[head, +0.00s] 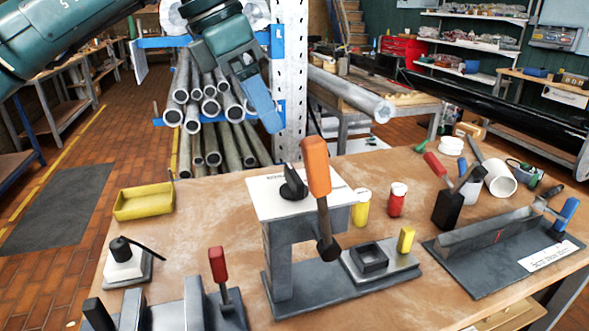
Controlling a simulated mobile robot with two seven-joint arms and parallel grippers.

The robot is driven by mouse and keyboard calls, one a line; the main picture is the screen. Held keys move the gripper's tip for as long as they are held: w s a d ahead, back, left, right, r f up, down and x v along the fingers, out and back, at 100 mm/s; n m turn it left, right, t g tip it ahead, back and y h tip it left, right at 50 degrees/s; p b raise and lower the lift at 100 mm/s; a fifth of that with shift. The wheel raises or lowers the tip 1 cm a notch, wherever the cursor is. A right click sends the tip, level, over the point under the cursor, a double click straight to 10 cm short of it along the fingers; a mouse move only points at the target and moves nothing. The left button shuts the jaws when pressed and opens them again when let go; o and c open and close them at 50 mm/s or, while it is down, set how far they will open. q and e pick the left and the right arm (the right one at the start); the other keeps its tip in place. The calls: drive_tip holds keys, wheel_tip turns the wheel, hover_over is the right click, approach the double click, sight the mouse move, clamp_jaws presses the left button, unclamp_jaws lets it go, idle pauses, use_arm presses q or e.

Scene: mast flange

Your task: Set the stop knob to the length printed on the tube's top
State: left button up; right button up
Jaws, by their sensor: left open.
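A black pointer knob (293,183) sits on a white printed plate (268,207) atop the grey press-like stand in the middle of the bench. The print is too small to read. An orange-handled lever (316,166) stands in front of the plate's right part. My left gripper (264,112) hangs in the air above and behind the knob, open, with blue fingers, apart from everything on the bench. A long grey tube (350,92) with a pale end lies behind at the right; I see no readable length on it. My right gripper is out of view.
A yellow tray (144,202) and a black-knobbed white block (124,262) stand at the left. Yellow (361,209) and red (397,200) jars stand right of the stand. A grey channel fixture (490,232) is at the right. A perforated post (292,80) rises behind the bench.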

sight(294, 173)
use_arm(q)
drive_tip(key=x, duration=1.1)
drive_tip(key=shift+d+f+p, duration=0.1)
drive_tip(key=shift+f+p, duration=0.2)
drive_tip(key=shift+f, duration=0.05)
drive_tip(key=c, duration=1)
